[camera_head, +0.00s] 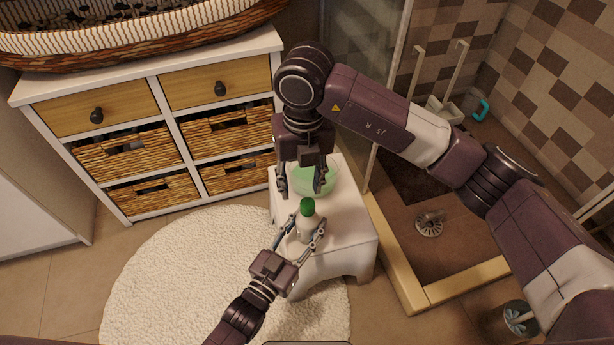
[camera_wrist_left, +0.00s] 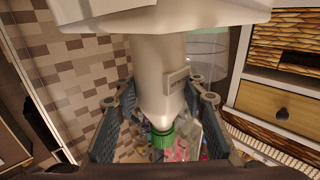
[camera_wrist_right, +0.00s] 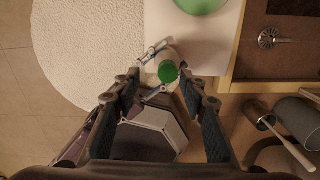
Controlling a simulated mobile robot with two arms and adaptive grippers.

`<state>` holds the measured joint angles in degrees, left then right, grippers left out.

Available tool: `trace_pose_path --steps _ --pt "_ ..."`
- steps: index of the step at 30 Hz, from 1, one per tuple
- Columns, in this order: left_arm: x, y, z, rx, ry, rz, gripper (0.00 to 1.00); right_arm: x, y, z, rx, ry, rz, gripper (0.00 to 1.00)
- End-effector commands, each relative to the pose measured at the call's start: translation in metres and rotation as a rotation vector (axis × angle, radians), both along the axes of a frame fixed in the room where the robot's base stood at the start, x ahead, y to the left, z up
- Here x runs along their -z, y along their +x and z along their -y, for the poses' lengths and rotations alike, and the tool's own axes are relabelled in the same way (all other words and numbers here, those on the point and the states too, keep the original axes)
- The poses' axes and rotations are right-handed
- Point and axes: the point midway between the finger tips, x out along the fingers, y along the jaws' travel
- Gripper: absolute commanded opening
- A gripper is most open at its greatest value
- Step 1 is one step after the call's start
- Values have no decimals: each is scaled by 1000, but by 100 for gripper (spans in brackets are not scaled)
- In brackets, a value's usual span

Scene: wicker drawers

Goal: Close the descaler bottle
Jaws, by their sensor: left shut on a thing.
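The descaler bottle (camera_head: 305,228) is white with a green cap (camera_head: 307,206) at its top. It is at the white stool's front part, upright. My left gripper (camera_head: 304,237) is shut on the bottle's body from the front. In the left wrist view the bottle (camera_wrist_left: 160,75) fills the space between the fingers, with the green cap (camera_wrist_left: 163,139) at its end. My right gripper (camera_head: 303,188) points down, open and empty, above and behind the bottle. In the right wrist view the cap (camera_wrist_right: 168,73) shows just beyond the open fingers. Whether the cap is seated tight I cannot tell.
A wicker drawer cabinet (camera_head: 155,128) stands at the back left. The shower tray's raised edge (camera_head: 398,262) is right of the stool. A round white rug (camera_head: 190,270) lies at left.

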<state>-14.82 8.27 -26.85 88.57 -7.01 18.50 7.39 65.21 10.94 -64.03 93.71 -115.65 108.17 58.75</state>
Motion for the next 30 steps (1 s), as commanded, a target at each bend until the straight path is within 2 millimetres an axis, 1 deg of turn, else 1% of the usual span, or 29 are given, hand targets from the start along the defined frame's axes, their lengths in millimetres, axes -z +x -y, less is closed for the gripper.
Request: trace_pose_path --steps 3,21,27,30 --pt "0 0 0 0 0 0 0 -3 0 1 -224 -10 7 39" --pt "0 0 0 0 0 0 0 -15 -1 7 -1356 -50 17 39" --pt "0 0 0 0 0 0 0 -19 -2 9 -1709 -55 15 39" --pt "0 0 0 0 0 0 0 -20 -2 11 -1847 -55 14 39"
